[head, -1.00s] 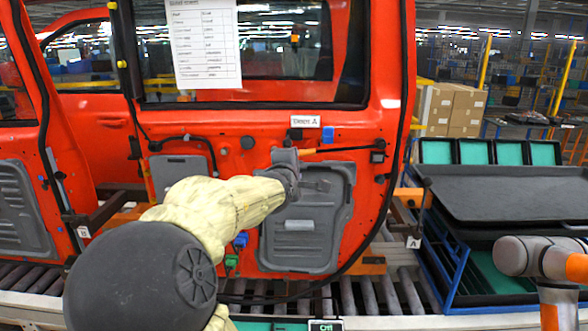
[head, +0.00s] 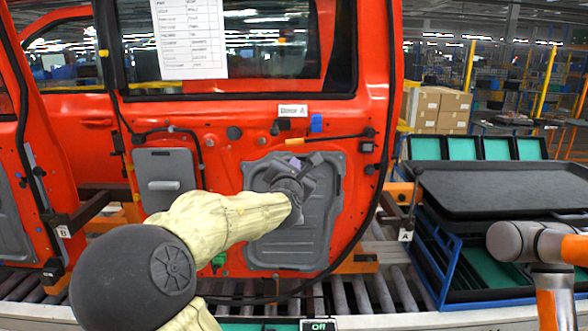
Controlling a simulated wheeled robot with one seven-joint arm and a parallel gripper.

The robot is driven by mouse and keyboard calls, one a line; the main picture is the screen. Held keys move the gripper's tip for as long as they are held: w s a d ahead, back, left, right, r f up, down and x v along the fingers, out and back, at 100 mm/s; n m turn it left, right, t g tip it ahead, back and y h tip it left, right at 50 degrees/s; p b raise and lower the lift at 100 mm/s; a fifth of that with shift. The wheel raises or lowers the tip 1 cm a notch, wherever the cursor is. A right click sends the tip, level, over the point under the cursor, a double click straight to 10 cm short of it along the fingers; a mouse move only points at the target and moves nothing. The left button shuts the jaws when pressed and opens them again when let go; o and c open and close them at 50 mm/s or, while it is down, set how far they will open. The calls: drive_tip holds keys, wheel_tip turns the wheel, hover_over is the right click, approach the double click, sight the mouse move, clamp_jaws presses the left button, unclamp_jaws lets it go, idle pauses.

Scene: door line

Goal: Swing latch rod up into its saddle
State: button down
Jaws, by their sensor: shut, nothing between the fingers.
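The latch rod (head: 342,136) is a thin dark rod on the orange-red door's inner panel. It runs nearly level from a small orange piece (head: 295,141) at its left to a black block (head: 368,132) at its right. A small blue piece (head: 316,123) sits just above the rod; I cannot tell whether it is the saddle. My gripper (head: 310,166) is shut and empty, below the rod's left part, in front of the grey panel (head: 308,230). The wrist hides part of that panel, and the fingertips are small and hard to make out.
A door label (head: 293,111) is above the rod, and a paper sheet (head: 188,38) hangs on the window. The door stands over a roller conveyor (head: 375,292). A black tray (head: 500,190) on a blue rack is to the right, with cardboard boxes (head: 440,108) behind.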

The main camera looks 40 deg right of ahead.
wheel_tip(320, 180, down, 6)
drive_tip(key=w+d+n+t+y+b, duration=0.1)
drive_tip(key=d+n+b, duration=0.1)
drive_tip(key=n, duration=0.6)
drive_tip(key=shift+n+t+y+b, duration=0.3)
drive_tip(key=shift+a, duration=0.1)
